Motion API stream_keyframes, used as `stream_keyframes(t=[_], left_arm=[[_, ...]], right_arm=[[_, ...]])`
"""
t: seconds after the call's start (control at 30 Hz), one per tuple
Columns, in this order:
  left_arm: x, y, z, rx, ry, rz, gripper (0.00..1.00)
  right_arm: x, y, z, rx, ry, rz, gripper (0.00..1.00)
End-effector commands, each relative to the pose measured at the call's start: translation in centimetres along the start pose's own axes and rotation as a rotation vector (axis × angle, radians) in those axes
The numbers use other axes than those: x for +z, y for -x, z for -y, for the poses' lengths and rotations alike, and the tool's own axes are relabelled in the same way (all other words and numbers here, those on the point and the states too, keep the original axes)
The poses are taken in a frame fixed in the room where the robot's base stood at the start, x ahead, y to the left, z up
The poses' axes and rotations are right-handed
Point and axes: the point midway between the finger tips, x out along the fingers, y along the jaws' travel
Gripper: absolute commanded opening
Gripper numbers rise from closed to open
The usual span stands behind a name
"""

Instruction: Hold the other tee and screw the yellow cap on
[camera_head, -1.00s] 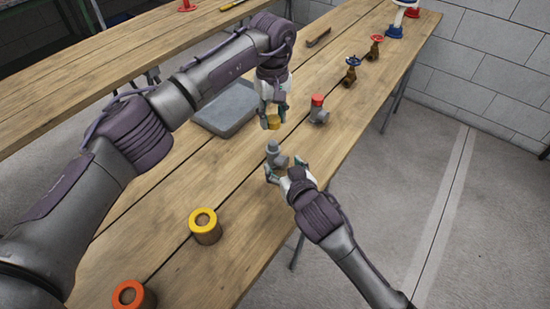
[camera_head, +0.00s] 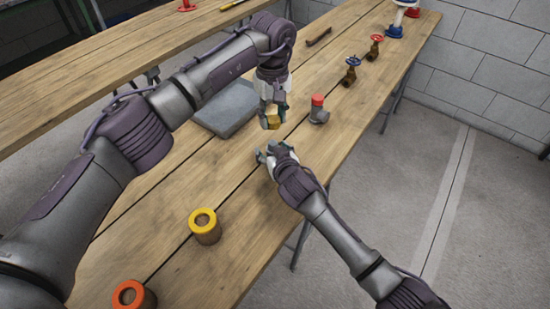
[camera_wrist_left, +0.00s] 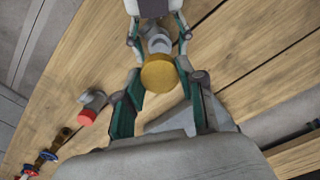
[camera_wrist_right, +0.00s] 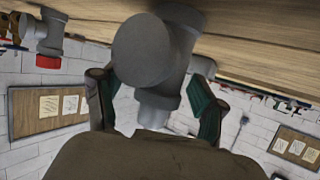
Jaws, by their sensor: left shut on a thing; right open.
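My left gripper (camera_head: 272,108) is shut on the yellow cap (camera_head: 272,122) and holds it over the table. The cap also shows in the left wrist view (camera_wrist_left: 160,73). The grey tee (camera_wrist_left: 158,43) is just beyond the cap in that view; my right gripper hides it in the head view. My right gripper (camera_head: 266,156) is open, with its fingers on either side of the tee, which fills the middle of the right wrist view (camera_wrist_right: 155,52). I cannot tell whether the fingers touch it. A second grey tee (camera_head: 319,116) stands apart with a red cap (camera_head: 317,100) on it.
A grey slab or tray (camera_head: 226,112) lies behind the left gripper. A yellow-topped ring (camera_head: 205,226) and an orange-topped one (camera_head: 133,296) stand at the near left. Valves with blue (camera_head: 353,62) and red (camera_head: 376,38) handwheels stand farther back.

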Motion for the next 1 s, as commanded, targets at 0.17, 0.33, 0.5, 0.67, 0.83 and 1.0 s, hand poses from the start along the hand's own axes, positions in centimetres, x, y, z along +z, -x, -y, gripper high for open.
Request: stream_keyframes(t=[0.17,0.33,0.5,0.67,0.83,1.0], left_arm=[[0.0,0.0,0.0,0.0,0.0,0.0,0.1],[0.0,0.0,0.0,0.0,0.0,0.0,0.1],[0.0,0.0,0.0,0.0,0.0,0.0,0.1],[0.0,-0.1,0.0,0.0,0.0,0.0,0.1],[0.0,-2.2,0.0,-0.006,0.001,-0.003,0.1],[0.1,-4.5,0.0,-0.009,0.0,-0.007,0.1]], right_arm=[[0.0,0.0,0.0,0.0,0.0,0.0,0.49],[0.0,0.0,0.0,0.0,0.0,0.001,0.21],[0.1,0.0,0.0,0.0,0.0,0.002,0.0],[0.2,0.0,0.0,0.001,-0.001,0.003,0.0],[0.2,0.0,0.0,0.001,-0.001,0.004,0.0],[0.3,0.0,0.0,0.001,-0.001,0.005,0.0]])
